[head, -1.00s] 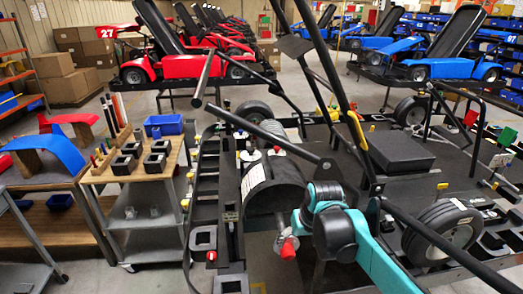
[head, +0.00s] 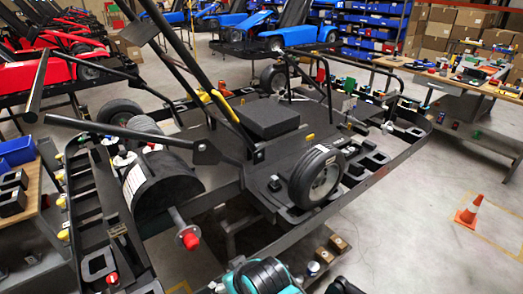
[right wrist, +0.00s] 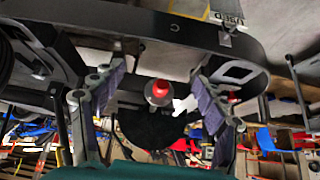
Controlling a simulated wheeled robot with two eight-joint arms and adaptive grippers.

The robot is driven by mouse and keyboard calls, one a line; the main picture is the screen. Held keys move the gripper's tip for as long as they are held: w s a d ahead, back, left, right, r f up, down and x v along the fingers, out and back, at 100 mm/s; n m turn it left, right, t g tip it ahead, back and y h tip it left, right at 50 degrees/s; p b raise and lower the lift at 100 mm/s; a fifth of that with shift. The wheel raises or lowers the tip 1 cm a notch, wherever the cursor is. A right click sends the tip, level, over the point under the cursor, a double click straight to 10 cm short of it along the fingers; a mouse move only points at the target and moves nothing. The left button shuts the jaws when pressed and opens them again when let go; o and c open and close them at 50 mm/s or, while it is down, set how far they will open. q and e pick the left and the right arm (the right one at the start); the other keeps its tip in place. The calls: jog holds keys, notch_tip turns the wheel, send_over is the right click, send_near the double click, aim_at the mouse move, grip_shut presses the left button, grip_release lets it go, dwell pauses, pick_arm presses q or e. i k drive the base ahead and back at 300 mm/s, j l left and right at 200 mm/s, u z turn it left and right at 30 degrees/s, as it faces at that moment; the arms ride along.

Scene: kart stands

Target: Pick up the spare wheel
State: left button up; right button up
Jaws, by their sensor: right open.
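A wheel with a black tyre and grey hub (head: 317,177) stands upright on the near right part of the black kart frame (head: 375,180). I take it to be the spare wheel. My right gripper (right wrist: 154,76) is open in the right wrist view, its two padded fingers spread apart. Between them shows a red-tipped round part, with nothing gripped. In the head view only part of my teal and black arm shows at the bottom edge, below the wheel. My left gripper is not in view.
A black cylinder (head: 160,185) and a red-tipped rod (head: 189,238) are at the kart's near left. Slanting black bars rise over the kart. An orange cone (head: 469,212) stands on open floor at right. A workbench (head: 440,80) is at back right.

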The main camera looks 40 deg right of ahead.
aim_at(315, 178)
jog(key=z, duration=1.7)
